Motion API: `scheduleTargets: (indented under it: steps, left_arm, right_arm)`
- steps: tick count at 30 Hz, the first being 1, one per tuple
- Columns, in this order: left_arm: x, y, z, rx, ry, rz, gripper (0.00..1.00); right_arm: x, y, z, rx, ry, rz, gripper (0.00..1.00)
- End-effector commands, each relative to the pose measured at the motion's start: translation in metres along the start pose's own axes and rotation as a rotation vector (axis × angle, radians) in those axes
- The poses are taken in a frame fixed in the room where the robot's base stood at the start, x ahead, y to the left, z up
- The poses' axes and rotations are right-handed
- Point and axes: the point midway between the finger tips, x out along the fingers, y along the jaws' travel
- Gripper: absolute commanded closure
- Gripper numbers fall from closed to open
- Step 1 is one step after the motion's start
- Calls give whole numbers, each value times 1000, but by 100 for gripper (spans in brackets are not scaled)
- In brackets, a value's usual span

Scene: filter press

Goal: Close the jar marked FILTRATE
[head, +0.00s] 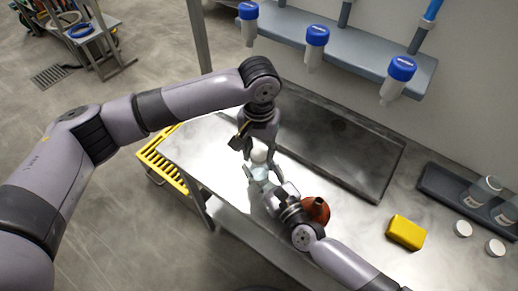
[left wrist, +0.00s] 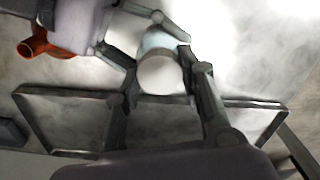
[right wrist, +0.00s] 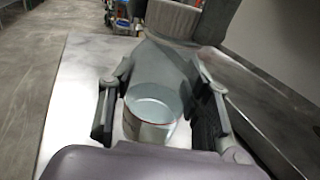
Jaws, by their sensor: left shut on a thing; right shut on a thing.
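My left gripper (head: 258,150) is shut on a white lid (head: 258,156), which also shows between its fingers in the left wrist view (left wrist: 160,75). My right gripper (head: 268,183) is shut on a clear, pale blue jar (head: 260,173). In the right wrist view the jar (right wrist: 152,108) sits between the fingers, with its round rim in sight and part of a label on its side. The label's words cannot be read. The lid is above the jar, and I cannot tell whether they touch. The left gripper hides part of the jar's surroundings in the right wrist view.
A red-brown vessel (head: 315,209) stands close beside my right gripper. A yellow block (head: 405,232) and two loose white lids (head: 463,229) lie to the right. A dark rack (head: 447,188) holds other jars. A shallow dark-rimmed tray (head: 375,185) lies behind. Blue-capped containers (head: 317,37) hang above.

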Motion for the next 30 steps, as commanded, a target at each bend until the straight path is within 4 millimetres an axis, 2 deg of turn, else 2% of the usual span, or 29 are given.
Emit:
scheduleTargets:
  steps: [21, 23, 27, 28, 30]
  left_arm:
    - [1, 0, 0, 1443, 0, -2, 97]
    - [1, 0, 0, 1529, 0, -2, 97]
    - [1, 0, 0, 1528, 0, -2, 97]
    - [1, 0, 0, 1527, 0, -2, 63]
    - [1, 0, 0, 1526, 0, -2, 59]
  right_arm:
    - [0, 0, 0, 0, 0, -1, 100]
    - [0, 0, 0, 0, 0, -1, 100]
    - [0, 0, 0, 0, 0, -1, 100]
    - [0, 0, 0, 0, 0, -1, 100]
    - [0, 0, 0, 0, 0, -1, 100]
